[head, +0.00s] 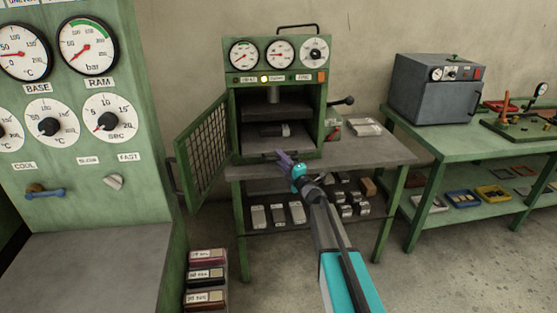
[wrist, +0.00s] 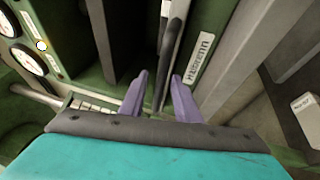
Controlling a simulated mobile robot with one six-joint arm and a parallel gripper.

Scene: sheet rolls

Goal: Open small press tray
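The small green press (head: 276,75) stands on a table in the head view, its mesh door (head: 205,150) swung open to the left. Inside are dark plates, and a grey metal piece (head: 272,130) lies on the lower one. The tray at the bottom front (head: 255,157) is partly hidden by my gripper (head: 284,158), which is at the press's front lower edge. In the wrist view, the purple fingers of my gripper (wrist: 160,88) are apart. A dark bar (wrist: 172,45), perhaps the tray handle, runs between them; a gap shows beside the left finger. Contact cannot be told.
A large green panel (head: 85,165) with dials stands at the left, near the open door. A second green bench (head: 465,145) with a grey oven (head: 430,90) stands further right.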

